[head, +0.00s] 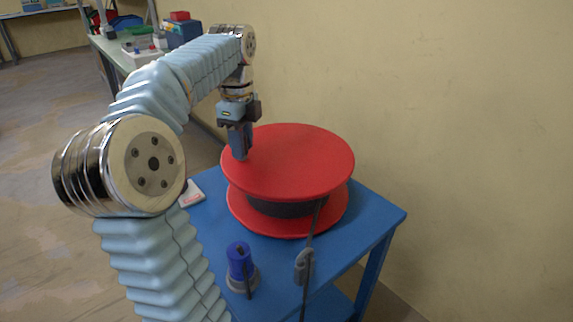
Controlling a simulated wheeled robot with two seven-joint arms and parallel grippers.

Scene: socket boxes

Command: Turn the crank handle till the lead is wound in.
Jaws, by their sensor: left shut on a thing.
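A big red reel (290,160) lies flat on the blue table, with dark lead wound around its core between two red discs. A stretch of the dark lead (312,230) runs from the reel's front, past a grey guide (304,266) at the table's front edge, and down. My left gripper (240,152) points down at the left rim of the reel's top disc, shut. The crank handle is hidden by the fingers, which appear to be closed around it. My right gripper is not in view.
The blue table (375,213) stands close to the wall. A blue cylinder on a grey base (240,262) stands at its front left, and a small white box (190,194) lies left of the reel. A workbench (118,52) with boxes stands at the back left.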

